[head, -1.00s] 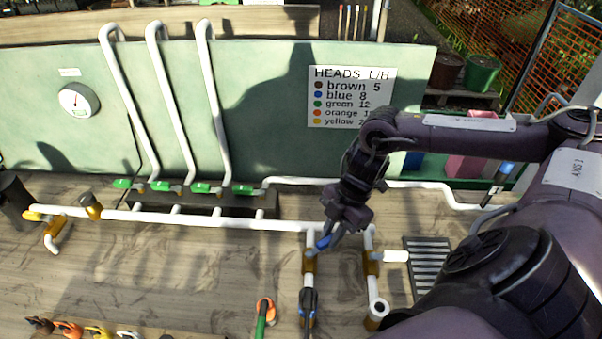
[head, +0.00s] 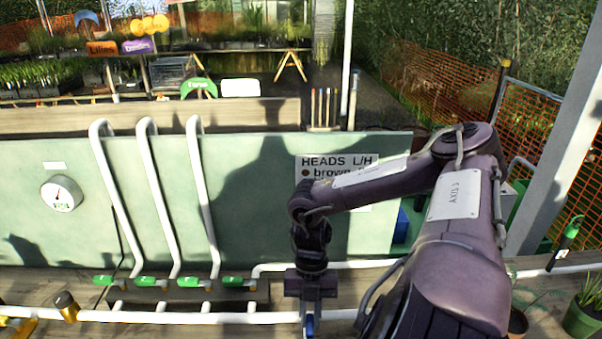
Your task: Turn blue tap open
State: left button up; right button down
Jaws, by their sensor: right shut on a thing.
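My right gripper (head: 308,315) points down at the bottom edge of the head view, on the white pipe's line. It is shut on the blue tap (head: 310,326), of which only a small blue piece of the handle shows. The tap's body and the fingertips' lower ends are cut off by the frame edge, so the handle's angle cannot be told. My left gripper is not in view.
A white pipe (head: 200,317) runs along the bottom, with several green-handled taps (head: 190,282) behind it. A green panel (head: 250,200) carries a round gauge (head: 61,193) and a sign (head: 312,162), partly hidden by my right arm. Potted plants (head: 585,312) stand at right.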

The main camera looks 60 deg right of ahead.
jog(key=shift+w+n, duration=0.25)
jog(key=shift+n, duration=0.15)
jog(key=shift+a, duration=0.1)
jog(key=c, duration=1.4)
grip_release()
jog(key=shift+o, duration=0.2)
jog(key=b+v, duration=0.2)
jog(key=v, duration=0.6)
jog(key=shift+a, duration=0.15)
jog(key=shift+w+f, duration=0.1)
